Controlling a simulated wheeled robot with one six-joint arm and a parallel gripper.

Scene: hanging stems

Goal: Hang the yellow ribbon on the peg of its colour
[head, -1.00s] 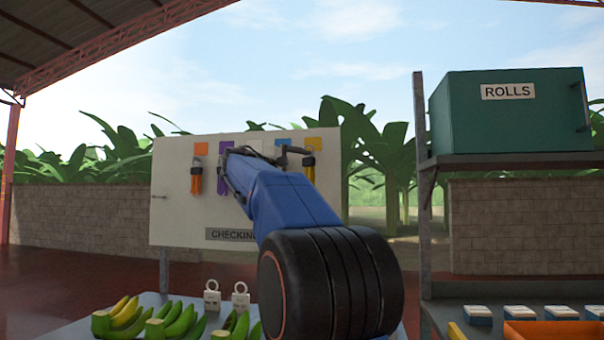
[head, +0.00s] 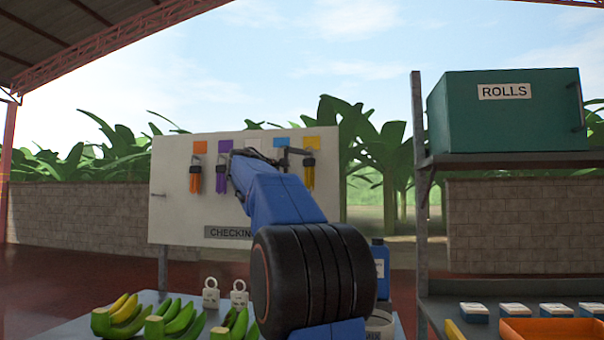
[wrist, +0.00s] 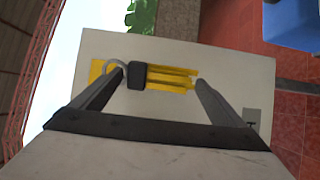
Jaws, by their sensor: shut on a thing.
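The yellow ribbon (head: 309,179) hangs upright below the yellow patch (head: 311,143) at the board's right side, with a dark band around its top. In the wrist view the yellow ribbon (wrist: 170,77) lies sideways between the fingers of my gripper (wrist: 160,79), which is shut on it. Its dark band is close to the left finger. A grey curved loop (wrist: 114,65) shows at the band, beside the yellow patch (wrist: 97,70). I cannot tell whether the loop is around the peg. My arm hides part of the board in the head view.
An orange ribbon (head: 195,180) and a purple ribbon (head: 222,180) hang on the white board (head: 175,215). A blue patch (head: 282,142) is left of the yellow one. Bananas (head: 180,322), white ringed weights (head: 211,294) and a blue canister (head: 381,262) stand below.

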